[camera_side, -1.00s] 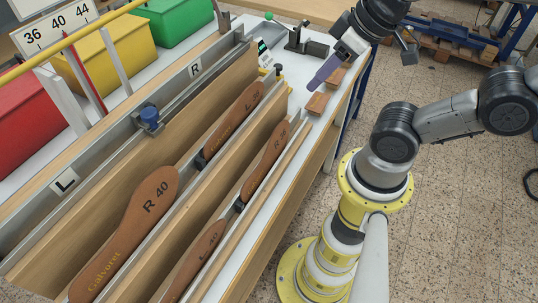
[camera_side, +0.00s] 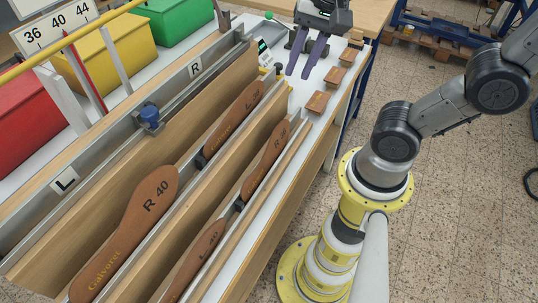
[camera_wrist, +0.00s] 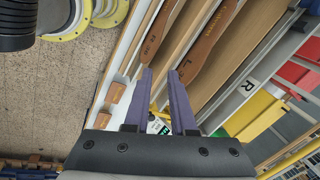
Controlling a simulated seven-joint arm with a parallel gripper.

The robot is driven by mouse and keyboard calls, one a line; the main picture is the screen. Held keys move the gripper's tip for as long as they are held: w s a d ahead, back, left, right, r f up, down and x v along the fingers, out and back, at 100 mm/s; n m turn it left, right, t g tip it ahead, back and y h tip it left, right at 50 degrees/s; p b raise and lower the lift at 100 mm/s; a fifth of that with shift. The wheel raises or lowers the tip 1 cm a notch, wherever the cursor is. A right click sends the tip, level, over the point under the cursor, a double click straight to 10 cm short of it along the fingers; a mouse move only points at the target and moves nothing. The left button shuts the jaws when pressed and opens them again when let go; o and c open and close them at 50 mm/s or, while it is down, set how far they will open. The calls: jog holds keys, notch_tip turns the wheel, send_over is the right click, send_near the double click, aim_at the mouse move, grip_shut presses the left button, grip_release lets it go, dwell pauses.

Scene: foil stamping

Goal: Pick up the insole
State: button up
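Several brown insoles lie in slots between wooden rails. In the side view, a large one marked R 40 (camera_side: 140,218) is nearest the camera, and one marked L (camera_side: 236,112) lies beyond it in the same row. In the right-hand row are one marked R (camera_side: 266,160) and one marked L 40 (camera_side: 204,252). My gripper (camera_side: 299,76) is above the far end of the bench, its purple fingers apart with nothing between them. In the wrist view, the open fingers (camera_wrist: 160,71) point toward the ends of an L insole (camera_wrist: 208,45) and another insole (camera_wrist: 156,36).
Small brown wooden blocks (camera_side: 317,102) stand along the bench's right edge. A blue knob (camera_side: 150,117) sits on the metal rail. Red (camera_side: 30,115), yellow (camera_side: 108,60) and green (camera_side: 178,20) bins stand at the left. Long wooden rails (camera_side: 180,128) rise between the slots.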

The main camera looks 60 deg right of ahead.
jog(key=w+a+f+m+g, duration=0.2)
jog(key=w+m, duration=0.2)
jog(key=g, duration=0.3)
send_over(265, 150)
jog(key=w, duration=0.1)
jog(key=w+d+x, duration=0.1)
jog(key=w+x, duration=0.1)
jog(key=x, duration=0.9)
jog(key=shift+w+d+x, duration=0.1)
jog(key=shift+x, duration=1.55)
jog(key=shift+w+d+x, duration=0.15)
jog(key=shift+x, duration=1.5)
jog(key=shift+a+f, duration=0.1)
jog(key=shift+t, duration=0.3)
grip_shut()
